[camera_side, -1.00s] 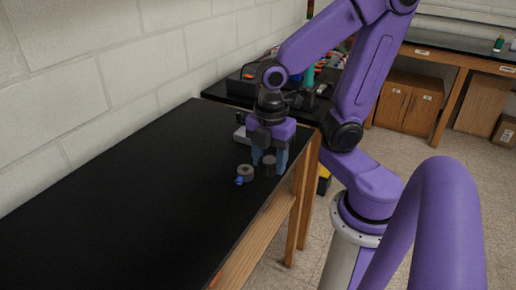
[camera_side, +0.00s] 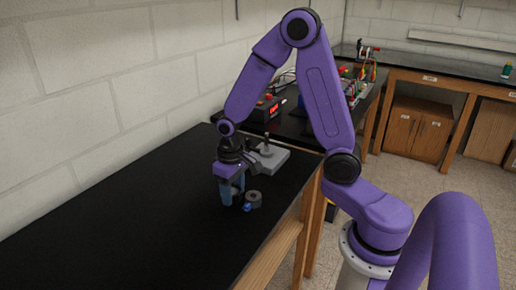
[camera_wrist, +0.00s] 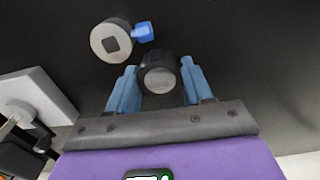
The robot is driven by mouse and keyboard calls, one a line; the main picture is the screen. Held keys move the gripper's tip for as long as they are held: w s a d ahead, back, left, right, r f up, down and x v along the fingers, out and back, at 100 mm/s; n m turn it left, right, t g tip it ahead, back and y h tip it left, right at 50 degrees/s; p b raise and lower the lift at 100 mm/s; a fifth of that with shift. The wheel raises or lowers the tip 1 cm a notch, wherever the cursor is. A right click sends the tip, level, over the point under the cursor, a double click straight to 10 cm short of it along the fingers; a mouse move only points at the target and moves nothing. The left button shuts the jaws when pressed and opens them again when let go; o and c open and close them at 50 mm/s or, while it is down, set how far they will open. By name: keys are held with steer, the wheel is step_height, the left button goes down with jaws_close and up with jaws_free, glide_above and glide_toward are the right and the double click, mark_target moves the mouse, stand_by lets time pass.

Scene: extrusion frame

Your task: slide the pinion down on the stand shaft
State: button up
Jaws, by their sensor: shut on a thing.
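My gripper (camera_wrist: 153,86) is shut on a dark round part (camera_wrist: 160,77) with a grey face, held between its two blue fingers. I cannot make out teeth on it, so I cannot tell for sure that it is the pinion. In the side view my gripper (camera_side: 231,192) is low over the black bench, and the fingers mostly hide the held part. A grey stand (camera_side: 271,160) with a thin upright shaft (camera_side: 266,141) is behind and to the right of the gripper. The stand also shows at the left of the wrist view (camera_wrist: 38,103), apart from the fingers.
A grey round piece (camera_side: 254,196) with a square-looking hole and a blue knob (camera_wrist: 145,32) sits on the bench (camera_side: 120,225) close to the right of my gripper. A wall bounds the bench at left. The near bench top is clear.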

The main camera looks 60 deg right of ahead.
stand_by(0.4)
steer(key=w+d+r, duration=0.1)
steer(key=d+r, duration=0.3)
steer(key=d, duration=0.4)
steer(key=w+d+r, duration=0.1)
steer(key=d+r, duration=0.3)
steer(key=d, duration=0.5)
steer(key=w+d+r, duration=0.2)
steer(key=d+r, duration=0.3)
steer(key=d, duration=0.4)
glide_above(267, 151)
steer(key=shift+w+d+f, duration=0.1)
steer(key=shift+d+f, duration=0.1)
steer(key=shift+f, duration=0.95)
steer(key=shift+w+d+f, duration=0.1)
steer(key=shift+d+f, duration=0.05)
steer(key=shift+f, duration=1)
steer(key=shift+f, duration=3.8)
